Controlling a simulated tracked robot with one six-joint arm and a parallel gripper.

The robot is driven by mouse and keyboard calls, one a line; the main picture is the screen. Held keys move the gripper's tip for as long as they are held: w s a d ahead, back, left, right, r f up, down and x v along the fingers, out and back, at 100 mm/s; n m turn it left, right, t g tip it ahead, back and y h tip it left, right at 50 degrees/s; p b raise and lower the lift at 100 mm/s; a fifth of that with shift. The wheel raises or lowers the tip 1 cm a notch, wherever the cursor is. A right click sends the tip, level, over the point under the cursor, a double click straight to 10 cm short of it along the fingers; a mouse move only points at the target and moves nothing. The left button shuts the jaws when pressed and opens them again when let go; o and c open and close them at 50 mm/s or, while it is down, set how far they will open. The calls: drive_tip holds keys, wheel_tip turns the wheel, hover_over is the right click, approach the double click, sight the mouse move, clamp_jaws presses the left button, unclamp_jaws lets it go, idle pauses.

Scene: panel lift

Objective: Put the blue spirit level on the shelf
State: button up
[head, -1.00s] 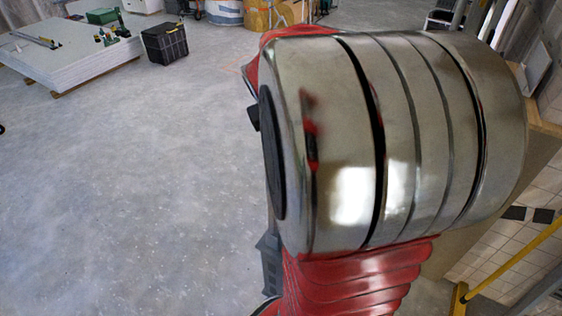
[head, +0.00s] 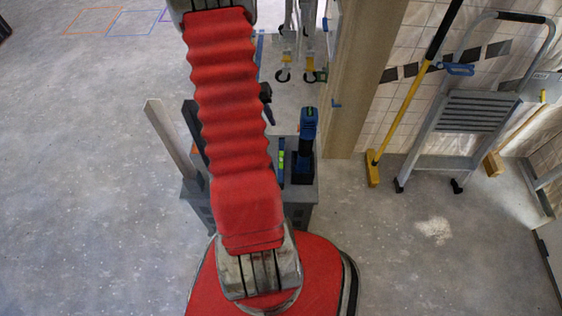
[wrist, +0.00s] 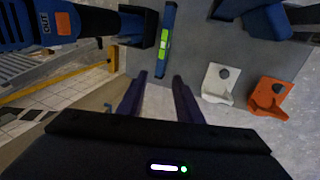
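The blue spirit level (wrist: 168,14) with a bright green vial lies on a grey surface at the top middle of the wrist view. In the head view the level (head: 281,160) is a thin strip on a grey stand (head: 300,190), beside my red arm. My gripper (wrist: 157,78) is open and empty. Its two dark fingers point toward the near end of the level, with a gap between them and it. My gripper is hidden in the head view. I cannot make out a shelf for certain in either view.
A blue-and-black power tool (head: 307,130) stands right of the level; it looms at the wrist view's upper left (wrist: 65,25). A white bracket (wrist: 217,85) and an orange bracket (wrist: 268,95) lie nearby. A step ladder (head: 475,120) and yellow broom (head: 373,168) lean at the wall.

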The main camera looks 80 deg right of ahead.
wheel_tip(320, 180, down, 7)
drive_tip(key=s+a, duration=0.1)
drive_tip(key=shift+s+a, duration=0.25)
drive_tip(key=shift+a, duration=0.05)
drive_tip(key=shift+f, duration=0.15)
hover_over(280, 158)
drive_tip(key=w, duration=0.2)
drive_tip(key=shift+s+a+f, duration=0.1)
drive_tip(key=shift+a+f, duration=0.1)
drive_tip(key=shift+f, duration=1.85)
drive_tip(key=shift+a+f, duration=0.15)
drive_tip(key=shift+f, duration=1.85)
drive_tip(key=shift+a+x, duration=0.15)
drive_tip(key=shift+x, duration=1.15)
drive_tip(key=shift+a+x, duration=0.1)
drive_tip(key=shift+x, duration=1.25)
clamp_jaws()
